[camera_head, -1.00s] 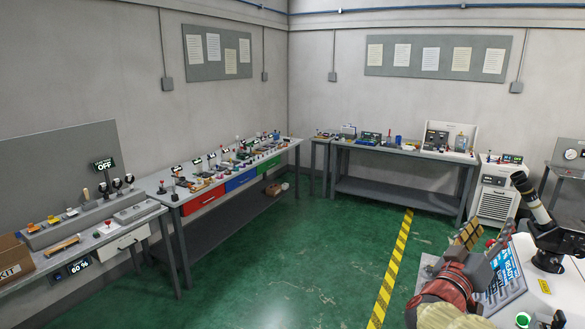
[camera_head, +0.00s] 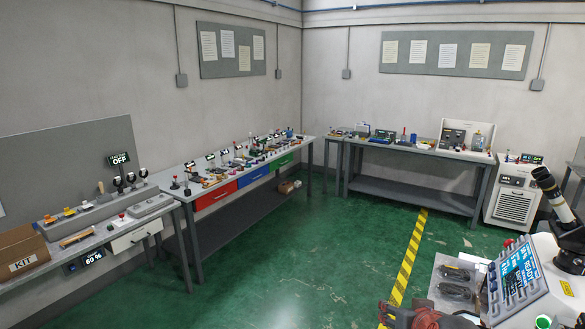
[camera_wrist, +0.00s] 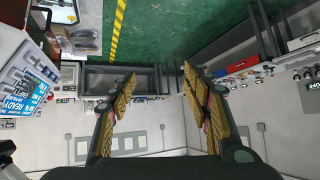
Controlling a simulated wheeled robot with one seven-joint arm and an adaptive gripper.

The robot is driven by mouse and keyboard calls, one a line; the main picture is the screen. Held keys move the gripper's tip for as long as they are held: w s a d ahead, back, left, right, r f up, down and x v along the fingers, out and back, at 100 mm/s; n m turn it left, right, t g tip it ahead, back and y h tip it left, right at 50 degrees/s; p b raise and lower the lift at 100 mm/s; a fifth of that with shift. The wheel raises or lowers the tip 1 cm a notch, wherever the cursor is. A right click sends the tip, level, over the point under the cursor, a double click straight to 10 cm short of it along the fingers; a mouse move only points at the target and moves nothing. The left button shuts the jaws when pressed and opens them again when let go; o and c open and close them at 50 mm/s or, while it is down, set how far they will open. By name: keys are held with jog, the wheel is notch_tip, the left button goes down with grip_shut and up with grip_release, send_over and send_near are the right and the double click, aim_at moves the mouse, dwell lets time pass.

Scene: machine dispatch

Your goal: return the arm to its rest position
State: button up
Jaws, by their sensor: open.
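My gripper (camera_wrist: 160,72) is open in the wrist view. Its two fingers, with yellow-brown ribbed pads, stand wide apart with nothing between them. The wrist view is upside down, with green floor at the top and wall at the bottom. In the head view, only a red-brown part of my arm (camera_head: 425,316) shows at the bottom edge, right of centre. The fingertips are not clearly visible there.
Benches line the left (camera_head: 205,205) and back (camera_head: 415,155) walls. Green floor (camera_head: 300,262) is clear in the middle.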

jog(key=s+a+f+g+b, duration=0.1)
jog(key=s+a+f+b, duration=0.1)
jog(key=s, duration=0.5)
jog(key=s+a+f+n+g+b, duration=0.1)
jog(key=s+a+f+g+b, duration=0.1)
jog(key=s+f+b, duration=0.3)
jog(key=s+a+f+g+b, duration=0.1)
jog(key=s+f+b, duration=0.3)
jog(key=s, duration=0.6)
jog(key=shift+s+a+n+g+y+b, duration=0.3)
jog(key=shift+s+a+n+y+b, duration=0.1)
jog(key=shift+a+b, duration=0.15)
